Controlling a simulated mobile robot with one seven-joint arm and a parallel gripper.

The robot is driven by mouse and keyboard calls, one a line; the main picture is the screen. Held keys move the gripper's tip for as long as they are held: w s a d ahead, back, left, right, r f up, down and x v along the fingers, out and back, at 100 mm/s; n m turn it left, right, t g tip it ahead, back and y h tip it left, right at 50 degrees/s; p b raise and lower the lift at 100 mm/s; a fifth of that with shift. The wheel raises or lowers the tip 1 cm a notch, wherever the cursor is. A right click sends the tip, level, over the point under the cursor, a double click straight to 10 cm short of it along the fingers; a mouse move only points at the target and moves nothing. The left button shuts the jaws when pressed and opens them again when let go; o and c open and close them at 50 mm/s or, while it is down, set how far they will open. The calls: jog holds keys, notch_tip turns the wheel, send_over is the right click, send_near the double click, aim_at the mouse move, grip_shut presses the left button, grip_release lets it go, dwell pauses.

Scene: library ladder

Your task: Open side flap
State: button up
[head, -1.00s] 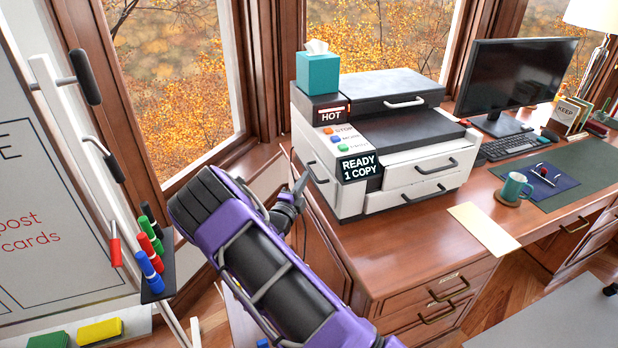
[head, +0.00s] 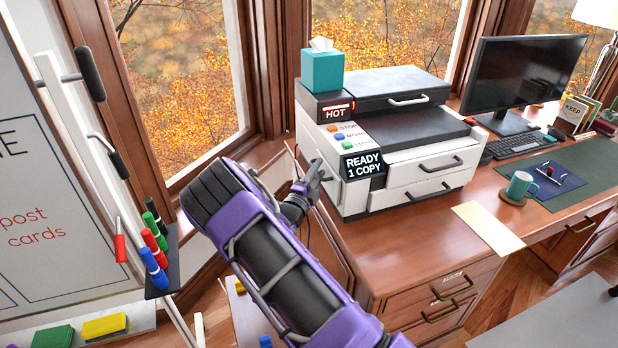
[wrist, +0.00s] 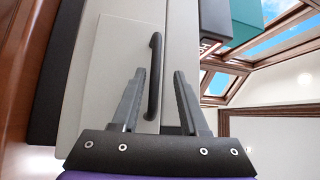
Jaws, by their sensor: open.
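The white and dark grey copier (head: 405,165) stands on the wooden desk. Its side flap (wrist: 115,60) is a pale panel with a dark bar handle (wrist: 154,75); it looks closed in the wrist view. My gripper (head: 322,178) is at the copier's left side in the head view and hides the handle there. In the wrist view my gripper (wrist: 160,70) is open, with one finger on each side of the handle. The handle lies between the fingers with gaps visible; I cannot tell whether anything touches.
A teal tissue box (head: 322,70) sits on the copier, above a lit "HOT" sign (head: 336,112). A whiteboard with a marker holder (head: 160,265) stands at left. A monitor (head: 520,80), mug (head: 519,186) and paper (head: 487,226) are on the desk (head: 430,245).

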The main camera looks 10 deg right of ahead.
jog(key=shift+f, duration=0.2)
jog(key=v, duration=1.7)
jog(key=shift+s+a, duration=0.25)
jog(key=shift+a, duration=0.05)
jog(key=shift+f, duration=0.1)
